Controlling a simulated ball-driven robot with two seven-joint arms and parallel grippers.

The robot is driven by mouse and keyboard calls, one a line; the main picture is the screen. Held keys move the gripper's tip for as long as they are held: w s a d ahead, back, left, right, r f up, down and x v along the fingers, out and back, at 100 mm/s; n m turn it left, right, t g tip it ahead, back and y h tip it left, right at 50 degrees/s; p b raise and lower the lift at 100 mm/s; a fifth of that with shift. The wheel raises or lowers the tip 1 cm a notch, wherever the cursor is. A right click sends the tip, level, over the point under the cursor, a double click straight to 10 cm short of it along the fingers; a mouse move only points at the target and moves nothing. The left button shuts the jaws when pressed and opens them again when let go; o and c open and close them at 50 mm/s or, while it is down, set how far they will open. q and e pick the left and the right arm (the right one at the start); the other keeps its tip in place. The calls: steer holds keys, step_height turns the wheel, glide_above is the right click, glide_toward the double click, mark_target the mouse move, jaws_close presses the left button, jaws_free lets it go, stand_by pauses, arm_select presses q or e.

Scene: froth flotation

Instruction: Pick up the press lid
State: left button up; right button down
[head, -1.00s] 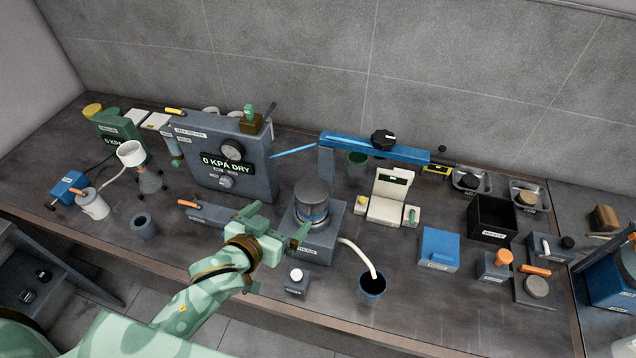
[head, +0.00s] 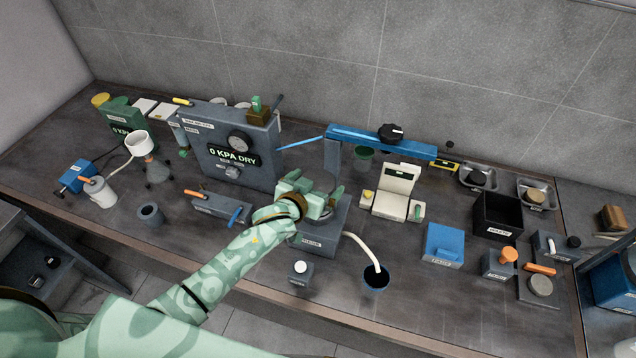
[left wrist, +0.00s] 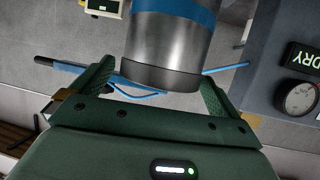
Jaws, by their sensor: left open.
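A grey metal cylinder with a blue band (left wrist: 168,45) shows upside down in the left wrist view, with a darker rim (left wrist: 160,75) at its end nearest my gripper; this rim may be the press lid. In the head view the cylinder is mostly hidden behind my left gripper (head: 318,197), above the grey press block (head: 325,238). My left gripper is open, with one finger on each side of the cylinder in the left wrist view (left wrist: 158,85). I cannot tell whether the fingers touch it. My right gripper is not in view.
A blue lever arm (head: 380,143) reaches over the bench behind the press. A gauge box (head: 205,135) stands behind left. A pale hose runs to a dark cup (head: 376,279) at right. A small block with a white knob (head: 300,273) stands in front.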

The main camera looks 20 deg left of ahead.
arm_select(q)
steer(key=shift+s, duration=0.15)
steer(key=shift+c, duration=1.2)
steer(key=shift+r, duration=0.1)
steer(key=c, duration=0.9)
